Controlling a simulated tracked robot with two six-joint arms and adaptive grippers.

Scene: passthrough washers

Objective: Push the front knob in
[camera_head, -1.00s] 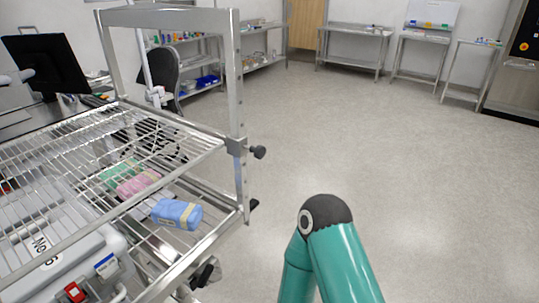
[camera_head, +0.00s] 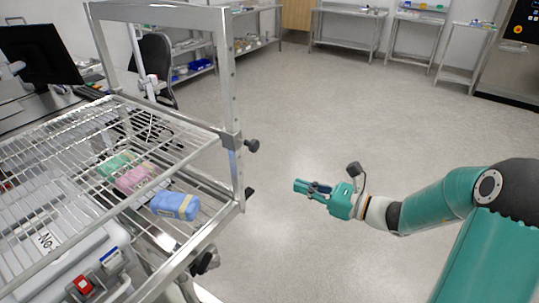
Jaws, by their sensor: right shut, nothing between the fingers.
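The front knob is a dark round knob (camera_head: 252,145) on a metal bracket at the rack's right upright post. It sticks out to the right. My right gripper (camera_head: 297,186) is teal, shut and empty. In the picture it lies to the right of the knob and a little below it, apart from it, pointing left toward the rack. A second dark knob (camera_head: 249,193) sits lower on the same post, partly hidden behind it. My left gripper is out of view.
The metal rack (camera_head: 228,80) has a wire shelf with blue (camera_head: 175,206), pink (camera_head: 134,178) and green (camera_head: 116,163) bundles under it. A white case (camera_head: 75,262) with a red switch stands below at the left. Open floor (camera_head: 330,110) lies right of the rack.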

